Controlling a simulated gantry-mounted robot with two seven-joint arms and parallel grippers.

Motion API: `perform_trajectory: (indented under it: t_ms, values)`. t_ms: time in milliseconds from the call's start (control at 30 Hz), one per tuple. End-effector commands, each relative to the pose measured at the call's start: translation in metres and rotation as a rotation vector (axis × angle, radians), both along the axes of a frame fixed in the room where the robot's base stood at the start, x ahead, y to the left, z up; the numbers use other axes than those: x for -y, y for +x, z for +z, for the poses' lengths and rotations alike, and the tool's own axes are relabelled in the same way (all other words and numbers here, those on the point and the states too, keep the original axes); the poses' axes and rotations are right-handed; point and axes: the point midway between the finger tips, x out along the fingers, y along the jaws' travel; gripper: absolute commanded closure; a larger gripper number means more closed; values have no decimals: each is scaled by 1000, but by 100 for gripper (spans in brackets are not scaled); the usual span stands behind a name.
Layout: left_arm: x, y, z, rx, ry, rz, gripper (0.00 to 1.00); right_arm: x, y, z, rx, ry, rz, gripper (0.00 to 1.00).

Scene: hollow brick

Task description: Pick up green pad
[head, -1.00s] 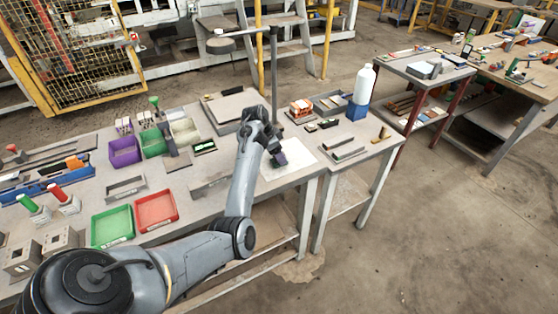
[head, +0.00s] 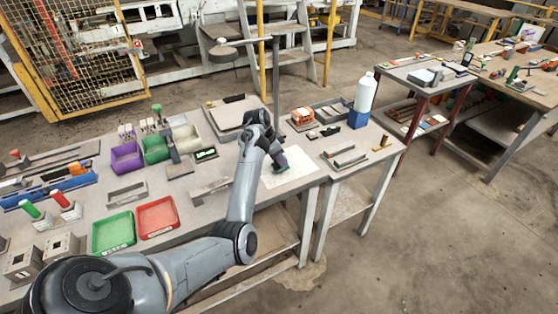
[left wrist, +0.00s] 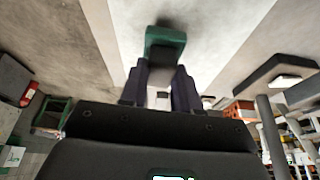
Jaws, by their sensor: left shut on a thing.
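The green pad (left wrist: 165,38) is between the fingertips of my left gripper (left wrist: 163,72) in the left wrist view, with a dark patch on the side facing the camera. My left gripper is shut on it. In the head view, my left gripper (head: 280,163) points down over a white sheet (head: 300,176) near the table's right end. Only a small dark green bit of the pad shows at the fingertips there. I cannot tell whether the pad touches the sheet. My right gripper is not in view.
Left on the table are a green tray (head: 113,231), a red tray (head: 157,216) and small purple (head: 126,158), green and beige bins. A lamp pole stands behind my gripper. A side table to the right holds a white bottle (head: 365,92) in a blue holder.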

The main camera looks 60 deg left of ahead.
Motion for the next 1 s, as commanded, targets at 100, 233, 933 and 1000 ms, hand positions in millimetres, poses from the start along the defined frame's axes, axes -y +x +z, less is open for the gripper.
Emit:
perform_trajectory:
  t_ms: [100, 233, 933, 1000]
  values:
    - [0, 0, 19, 1, 2, 0, 99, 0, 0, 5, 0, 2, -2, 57]
    - [14, 2, 34, 0, 2, -4, 99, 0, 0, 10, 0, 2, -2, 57]
    - [114, 8, 92, 0, -1, 0, 99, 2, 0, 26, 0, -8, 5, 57]
    - [116, 8, 93, 0, 0, 0, 99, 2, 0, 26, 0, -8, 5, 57]
